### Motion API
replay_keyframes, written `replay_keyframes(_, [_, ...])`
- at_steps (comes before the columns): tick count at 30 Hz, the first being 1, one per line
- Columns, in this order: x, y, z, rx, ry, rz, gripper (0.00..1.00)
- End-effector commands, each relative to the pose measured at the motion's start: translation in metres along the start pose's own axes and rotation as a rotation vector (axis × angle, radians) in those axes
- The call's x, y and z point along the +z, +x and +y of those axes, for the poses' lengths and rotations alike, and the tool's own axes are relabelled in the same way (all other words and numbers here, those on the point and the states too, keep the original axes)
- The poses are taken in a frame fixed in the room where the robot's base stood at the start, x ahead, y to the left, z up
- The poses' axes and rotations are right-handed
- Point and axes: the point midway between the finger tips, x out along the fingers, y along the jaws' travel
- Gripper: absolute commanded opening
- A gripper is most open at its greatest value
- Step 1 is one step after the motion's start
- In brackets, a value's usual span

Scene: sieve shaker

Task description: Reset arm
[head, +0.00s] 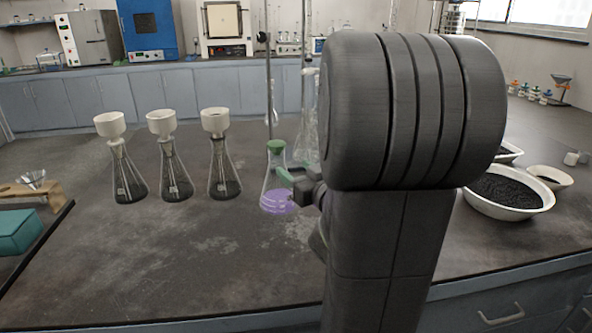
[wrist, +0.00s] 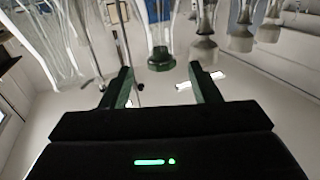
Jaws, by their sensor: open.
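My gripper (head: 288,178) is partly hidden behind my own dark arm in the head view. Its visible finger is beside a conical flask (head: 278,201) with a green stopper and purple liquid, which stands upright on the bench. In the wrist view my gripper (wrist: 163,82) has its two fingers wide apart with nothing between the tips. The scene is upside down there. The flask's green stopper (wrist: 161,60) shows just beyond the gap. I cannot tell whether a finger touches the flask.
Several flasks with white funnels, one of them this flask (head: 222,180), stand left of the purple one. Tall clear glassware (head: 306,135) stands close behind my gripper. A white bowl of dark grains (head: 508,211) is at right. The front left bench (head: 170,255) is clear.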

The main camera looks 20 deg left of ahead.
Motion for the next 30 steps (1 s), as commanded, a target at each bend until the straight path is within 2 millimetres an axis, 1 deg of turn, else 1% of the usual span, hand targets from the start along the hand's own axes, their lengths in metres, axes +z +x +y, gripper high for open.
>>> replay_keyframes(4, [0.0, 0.003, 0.0, -0.001, 0.0, 0.0, 0.56])
replay_keyframes(8, [0.001, 0.017, 0.0, -0.001, 0.001, 0.0, 0.56])
replay_keyframes(11, [0.001, 0.034, 0.0, -0.003, 0.001, 0.0, 0.56])
replay_keyframes(24, [0.001, 0.121, -0.001, -0.002, 0.0, 0.0, 0.56])
replay_keyframes(25, [0.005, 0.123, -0.001, -0.001, 0.0, 0.0, 0.56])
replay_keyframes(26, [-0.001, 0.122, 0.0, 0.0, 0.0, 0.001, 0.56])
replay_keyframes(27, [-0.012, 0.121, 0.0, 0.0, -0.001, 0.004, 0.56])
replay_keyframes(30, [-0.024, 0.121, 0.0, 0.0, -0.002, 0.003, 0.56])
